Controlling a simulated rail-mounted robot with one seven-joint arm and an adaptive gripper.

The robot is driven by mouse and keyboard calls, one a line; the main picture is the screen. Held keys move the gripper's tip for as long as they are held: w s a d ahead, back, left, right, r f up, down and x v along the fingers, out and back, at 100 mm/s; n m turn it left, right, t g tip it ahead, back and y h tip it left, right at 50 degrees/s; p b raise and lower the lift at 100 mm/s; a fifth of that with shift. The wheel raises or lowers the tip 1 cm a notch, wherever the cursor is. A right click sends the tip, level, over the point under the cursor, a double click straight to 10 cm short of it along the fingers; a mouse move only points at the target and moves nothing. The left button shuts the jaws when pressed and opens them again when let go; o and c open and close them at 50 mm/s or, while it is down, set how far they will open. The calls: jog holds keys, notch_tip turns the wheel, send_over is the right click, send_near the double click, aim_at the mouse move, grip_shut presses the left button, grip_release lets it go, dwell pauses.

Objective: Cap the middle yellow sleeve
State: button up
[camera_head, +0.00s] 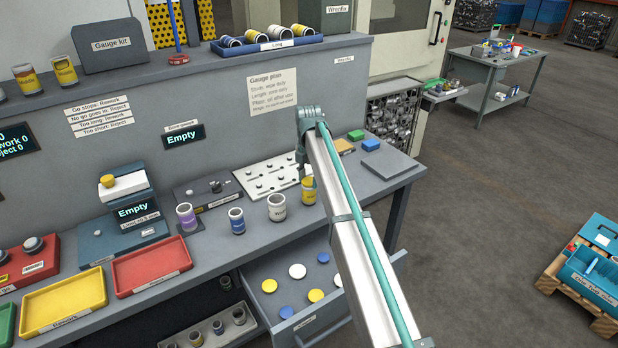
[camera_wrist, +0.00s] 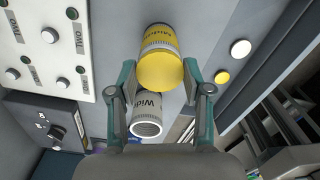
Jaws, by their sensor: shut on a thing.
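The yellow sleeve (camera_head: 308,193) stands on the bench at the right end of a row of sleeves; the wrist view shows its yellow printed side (camera_wrist: 158,34) and a pale band. My gripper (camera_head: 306,179) is over its top. In the wrist view the fingertips (camera_wrist: 161,79) are shut on the yellow cap (camera_wrist: 160,71), which covers the sleeve's near end. I cannot tell whether the cap is fully seated. More caps lie in the open drawer, including a yellow cap (camera_head: 269,286).
A white sleeve (camera_head: 277,208), open at the top, stands close beside; a blue sleeve (camera_head: 236,221) and a purple sleeve (camera_head: 187,218) are further left. The open drawer (camera_head: 262,318) juts out below the bench. A gauge board (camera_head: 262,176) lies behind.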

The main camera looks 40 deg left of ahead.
dwell(0.3)
jog(key=o, duration=0.9)
notch_tip(320, 180, up, 12)
jog(key=shift+f, duration=0.1)
dwell(0.4)
